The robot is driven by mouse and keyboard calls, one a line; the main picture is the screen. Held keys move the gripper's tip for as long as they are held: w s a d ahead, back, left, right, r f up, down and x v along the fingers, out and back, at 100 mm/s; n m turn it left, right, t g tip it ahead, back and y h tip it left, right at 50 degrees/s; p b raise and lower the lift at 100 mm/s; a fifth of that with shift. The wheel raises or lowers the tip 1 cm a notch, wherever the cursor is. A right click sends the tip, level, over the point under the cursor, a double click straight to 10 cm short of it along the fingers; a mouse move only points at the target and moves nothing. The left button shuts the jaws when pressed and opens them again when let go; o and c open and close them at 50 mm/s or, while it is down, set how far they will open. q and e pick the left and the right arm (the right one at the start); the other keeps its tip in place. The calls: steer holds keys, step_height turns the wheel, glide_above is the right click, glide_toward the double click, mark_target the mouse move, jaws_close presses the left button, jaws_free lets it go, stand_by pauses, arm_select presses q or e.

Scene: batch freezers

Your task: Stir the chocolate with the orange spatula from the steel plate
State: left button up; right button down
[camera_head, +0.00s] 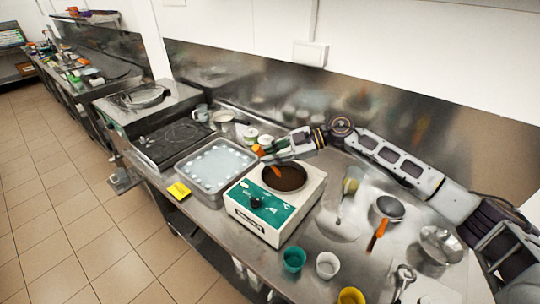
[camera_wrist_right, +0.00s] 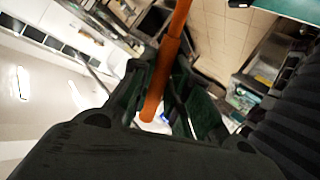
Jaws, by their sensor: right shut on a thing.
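The chocolate (camera_head: 284,177) is a dark brown mass in the round well of the white and teal machine (camera_head: 262,222). My right gripper (camera_head: 272,153) is shut on the orange spatula (camera_head: 258,150) beside the back-left rim of the well. An orange part also shows low, at the well's edge; I cannot tell whether the spatula's tip touches the chocolate. In the right wrist view the orange handle (camera_wrist_right: 172,50) runs between the fingers. A pale round plate (camera_head: 340,224), possibly the steel plate, lies right of the machine. My left gripper is out of view.
Teal (camera_head: 293,260), white (camera_head: 327,265) and yellow cups stand in front. An orange-handled tool (camera_head: 377,235) and metal bowl (camera_head: 440,244) lie at right. A steel wall (camera_head: 400,125) bounds the back.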

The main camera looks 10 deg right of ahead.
steer(key=shift+r, duration=0.2)
step_height(320, 180, up, 5)
steer(key=shift+f, duration=0.15)
stand_by(0.8)
